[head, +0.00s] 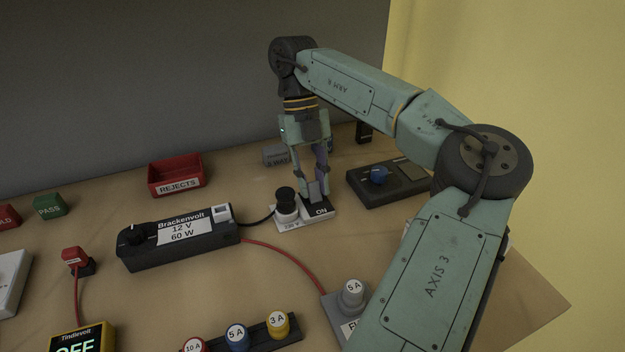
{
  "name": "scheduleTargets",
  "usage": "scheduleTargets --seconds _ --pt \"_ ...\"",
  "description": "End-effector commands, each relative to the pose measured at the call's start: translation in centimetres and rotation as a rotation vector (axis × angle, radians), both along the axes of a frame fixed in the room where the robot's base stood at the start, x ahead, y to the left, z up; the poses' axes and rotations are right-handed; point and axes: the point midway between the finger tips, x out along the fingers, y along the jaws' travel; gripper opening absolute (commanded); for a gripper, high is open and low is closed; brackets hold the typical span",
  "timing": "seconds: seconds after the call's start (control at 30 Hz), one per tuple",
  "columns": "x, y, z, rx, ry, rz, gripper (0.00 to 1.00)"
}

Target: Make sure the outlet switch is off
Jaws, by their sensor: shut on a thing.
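The outlet (290,225) is a pale block on the table with a black plug (286,200) in its left part. The outlet switch (320,211) is on its dark right part, where the word ON shows. My gripper (313,190) points straight down at the switch end, its fingers close together. The fingertips are at the switch and seem shut on it. They hide its upper part, so I cannot tell which way the switch is tilted.
A black Brackenvolt power supply (180,238) is left of the outlet, with a cord to the plug. A black box with a blue knob (379,175) is close on the right. A red REJECTS bin (176,174) stands behind. Fuse holders (279,325) are in front.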

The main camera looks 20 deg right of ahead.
Motion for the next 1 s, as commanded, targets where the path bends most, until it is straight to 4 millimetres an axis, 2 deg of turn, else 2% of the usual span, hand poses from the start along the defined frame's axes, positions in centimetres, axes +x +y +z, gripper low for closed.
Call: scheduleTargets --seconds 0.3,0.63,0.77,1.0 --pt "0.0 0.0 0.0 0.0 0.0 0.0 0.41" --pt "0.1 0.0 0.2 -0.001 -0.001 0.0 0.42" --pt "0.6 0.0 1.5 -0.004 -0.001 0.0 0.42" --pt "2.1 0.1 5.1 -0.005 -0.003 -0.001 0.42"
